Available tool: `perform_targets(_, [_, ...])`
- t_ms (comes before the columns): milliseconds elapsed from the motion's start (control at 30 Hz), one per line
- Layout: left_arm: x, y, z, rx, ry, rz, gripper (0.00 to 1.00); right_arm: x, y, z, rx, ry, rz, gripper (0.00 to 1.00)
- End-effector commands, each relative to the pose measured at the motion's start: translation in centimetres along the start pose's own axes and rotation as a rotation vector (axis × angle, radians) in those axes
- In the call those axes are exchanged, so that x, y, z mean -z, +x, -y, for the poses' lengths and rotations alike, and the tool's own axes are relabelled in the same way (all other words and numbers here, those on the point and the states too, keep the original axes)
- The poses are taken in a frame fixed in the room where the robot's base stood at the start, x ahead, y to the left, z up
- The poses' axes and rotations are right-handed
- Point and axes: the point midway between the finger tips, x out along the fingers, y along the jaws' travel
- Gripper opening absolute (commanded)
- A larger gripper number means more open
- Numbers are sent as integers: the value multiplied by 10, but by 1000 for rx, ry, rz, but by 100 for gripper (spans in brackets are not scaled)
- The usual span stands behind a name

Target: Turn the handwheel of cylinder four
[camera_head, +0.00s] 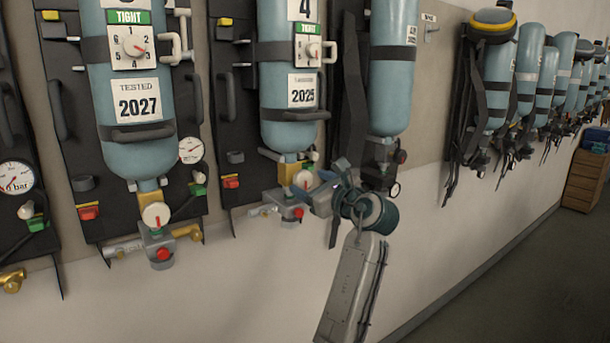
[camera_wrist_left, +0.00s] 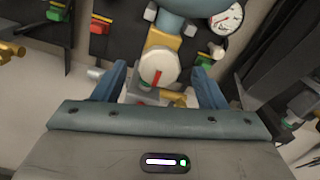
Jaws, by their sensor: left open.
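Cylinder four (camera_head: 288,75) is a blue-grey cylinder with a "4" at its top, a green TIGHT label with a dial and a 2025 label, strapped upright on a black backplate. Its handwheel (camera_head: 304,180) is a round white knob with a red mark under the cylinder. My left gripper (camera_head: 318,199) is just right of and below it in the head view. In the left wrist view, the white handwheel (camera_wrist_left: 159,66) lies between and beyond the two blue fingers of the open left gripper (camera_wrist_left: 160,77). I cannot tell whether a finger touches it. My right gripper is not in view.
A cylinder marked 2027 (camera_head: 130,80) with its own white handwheel (camera_head: 155,215) hangs to the left. Another cylinder (camera_head: 392,70) hangs close on the right, with black straps. Several more line the wall. A wooden drawer unit (camera_head: 585,180) stands far right. The floor there is clear.

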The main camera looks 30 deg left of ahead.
Motion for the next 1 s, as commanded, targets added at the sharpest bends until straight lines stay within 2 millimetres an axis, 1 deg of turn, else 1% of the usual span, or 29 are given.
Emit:
perform_targets(33, [-3, 9, 0, -3, 2, 2, 66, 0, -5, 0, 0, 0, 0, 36])
perform_targets(200, [-1, 28, 0, -1, 1, 1, 66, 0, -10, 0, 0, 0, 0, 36])
perform_targets(367, [0, 34, 0, 0, -1, 0, 66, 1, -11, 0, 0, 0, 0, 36])
perform_targets(600, [1, 34, 0, 0, -1, -1, 66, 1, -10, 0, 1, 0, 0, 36])
perform_targets(767, [1, 34, 0, 0, -1, -1, 34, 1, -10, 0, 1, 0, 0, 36])
perform_targets(800, [1, 34, 0, 0, -1, -1, 26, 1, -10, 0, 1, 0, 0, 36])
perform_targets(833, [1, 34, 0, 0, -1, -1, 21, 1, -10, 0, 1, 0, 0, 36])
perform_targets(1000, [1, 34, 0, 0, -6, -1, 21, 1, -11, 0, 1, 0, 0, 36])
